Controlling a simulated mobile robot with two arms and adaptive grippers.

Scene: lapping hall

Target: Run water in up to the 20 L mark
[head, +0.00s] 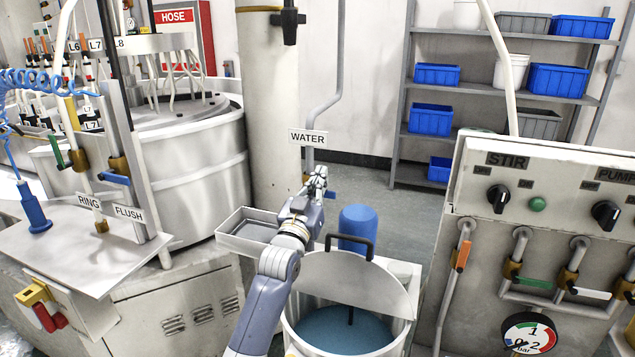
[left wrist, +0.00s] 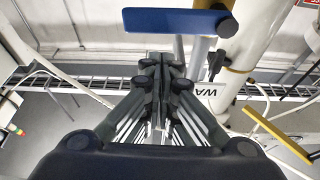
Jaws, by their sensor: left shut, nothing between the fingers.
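The WATER sign (head: 308,137) hangs on a grey pipe by the column. My left gripper (head: 318,180) is just below the sign, shut and empty. A small blue handle (head: 330,195) shows close beside its fingers. In the left wrist view, the shut fingers (left wrist: 160,80) point at the pipework, with a blue lever (left wrist: 172,22) beyond their tips, apart in the picture; contact cannot be told. The pale tank (head: 405,330) below holds blue liquid (head: 340,328), partly covered by a grey lid (head: 365,283) with a black handle. I cannot read a 20 L mark. My right gripper is not in view.
A control panel (head: 560,185) with STIR and PUMP knobs and several valve levers stands right. A metal tray (head: 245,240) is left of my arm, and a blue cylinder (head: 358,222) stands behind the tank. Shelves (head: 480,90) with blue bins stand at the back.

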